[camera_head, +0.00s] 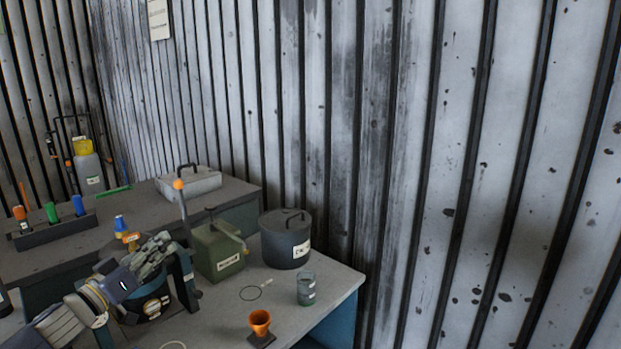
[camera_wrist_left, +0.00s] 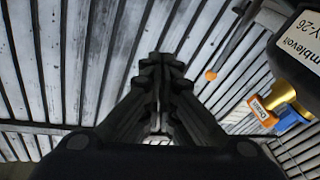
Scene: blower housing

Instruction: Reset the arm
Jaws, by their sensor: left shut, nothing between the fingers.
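My left arm comes in from the lower left in the head view. My left gripper (camera_head: 160,248) is above the near end of the workbench, beside the green box with a lever. In the left wrist view its two dark fingers (camera_wrist_left: 158,75) are shut together with nothing between them. Beside the gripper in the wrist view is a dark labelled container (camera_wrist_left: 302,40) with a brass neck and an orange tag. My right gripper is not in view.
A green box (camera_head: 218,252), a dark lidded pot (camera_head: 286,240), a glass beaker (camera_head: 306,290) and an orange funnel (camera_head: 260,322) stand on the bench (camera_head: 335,288). A corrugated wall (camera_head: 450,150) closes off the right.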

